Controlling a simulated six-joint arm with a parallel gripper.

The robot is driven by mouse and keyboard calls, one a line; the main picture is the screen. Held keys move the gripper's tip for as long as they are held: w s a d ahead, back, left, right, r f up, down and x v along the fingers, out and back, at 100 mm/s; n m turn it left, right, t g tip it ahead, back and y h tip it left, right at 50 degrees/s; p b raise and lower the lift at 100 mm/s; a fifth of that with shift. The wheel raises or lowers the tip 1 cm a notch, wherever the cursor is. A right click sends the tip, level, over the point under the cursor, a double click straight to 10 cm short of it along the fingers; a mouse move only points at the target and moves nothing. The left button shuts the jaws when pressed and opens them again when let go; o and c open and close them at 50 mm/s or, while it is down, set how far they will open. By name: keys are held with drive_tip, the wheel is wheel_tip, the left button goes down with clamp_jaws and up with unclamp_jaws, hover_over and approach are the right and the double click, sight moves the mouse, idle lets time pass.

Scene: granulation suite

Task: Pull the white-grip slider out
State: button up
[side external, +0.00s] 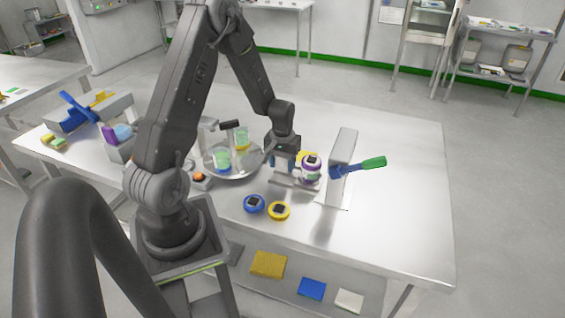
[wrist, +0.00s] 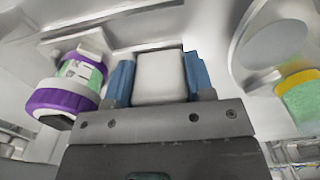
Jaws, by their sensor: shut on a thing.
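The white grip (wrist: 160,78) of the slider is a pale rounded block in the middle of the wrist view. My gripper (wrist: 159,84) has its two blue fingers on either side of it, shut on it. In the side external view my gripper (side external: 283,163) points down at the slider's metal base (side external: 292,182) on the bench. The grip itself is mostly hidden there behind the fingers. How far the slider stands out cannot be told.
A purple-banded jar (side external: 311,170) stands close right of my gripper. An upright plate with a green-handled lever (side external: 373,163) is further right. Blue (side external: 254,203) and yellow (side external: 279,211) round pieces lie in front.

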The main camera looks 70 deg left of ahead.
drive_tip(key=c, duration=0.6)
drive_tip(key=shift+s+a, duration=1.5)
drive_tip(key=o, duration=1.3)
wheel_tip(320, 180, up, 14)
drive_tip(key=shift+f, duration=0.1)
drive_tip(key=s+d+r+m+t+y, duration=0.1)
drive_tip(key=d+r+m, duration=0.1)
drive_tip(key=d+r, duration=0.45)
drive_tip(key=d+r+m+t, duration=0.2)
drive_tip(key=d+r+m, duration=0.1)
drive_tip(key=d, duration=0.6)
drive_tip(key=s+d+r+m+t, duration=0.1)
drive_tip(key=s+d, duration=0.1)
drive_tip(key=d, duration=0.1)
drive_tip(key=s+d+r+m, duration=0.1)
drive_tip(key=s+d, duration=0.2)
drive_tip(key=d, duration=0.1)
drive_tip(key=s+d+r+m+t+h, duration=0.1)
drive_tip(key=s+d+m, duration=0.1)
drive_tip(key=s+d, duration=0.1)
drive_tip(key=shift+s+d+r+t, duration=0.25)
drive_tip(key=shift+d+r+t, duration=0.05)
drive_tip(key=shift+d, duration=0.3)
